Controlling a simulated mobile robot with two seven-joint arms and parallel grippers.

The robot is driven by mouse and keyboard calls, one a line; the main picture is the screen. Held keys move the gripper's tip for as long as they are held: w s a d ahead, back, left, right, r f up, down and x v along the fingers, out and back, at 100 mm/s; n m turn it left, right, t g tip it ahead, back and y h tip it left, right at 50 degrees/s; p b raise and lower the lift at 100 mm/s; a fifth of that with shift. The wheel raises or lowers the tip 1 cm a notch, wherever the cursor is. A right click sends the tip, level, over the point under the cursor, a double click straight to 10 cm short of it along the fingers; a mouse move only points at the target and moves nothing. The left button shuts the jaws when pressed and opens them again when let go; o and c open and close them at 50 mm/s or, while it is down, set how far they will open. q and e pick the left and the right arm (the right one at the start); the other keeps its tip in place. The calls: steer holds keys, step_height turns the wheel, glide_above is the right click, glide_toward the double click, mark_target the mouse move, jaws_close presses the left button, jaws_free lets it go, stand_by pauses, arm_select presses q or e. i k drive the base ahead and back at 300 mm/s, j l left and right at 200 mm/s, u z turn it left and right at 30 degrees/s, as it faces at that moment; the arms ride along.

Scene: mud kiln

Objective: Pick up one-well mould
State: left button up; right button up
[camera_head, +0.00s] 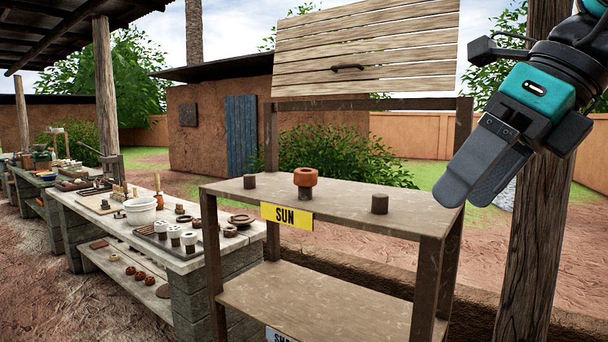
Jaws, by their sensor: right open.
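A small orange-red round piece (305,177), which looks like the one-well mould, sits on top of the middle dark peg (305,193) on the upper shelf. I cannot see into its top clearly. My right gripper (466,199) is at the upper right, pointing down and left, open and empty. It is well to the right of the round piece and apart from it. My left gripper is not in view.
The rack's upper shelf (345,211) has two bare pegs, left (250,181) and right (379,204), and a yellow SUN sign (286,216). A slatted lid (365,50) stands raised behind. A post (540,240) is at right; a cluttered bench (110,232) is at left.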

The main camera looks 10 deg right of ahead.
mark_target(303, 177)
steer(key=i, duration=1.9)
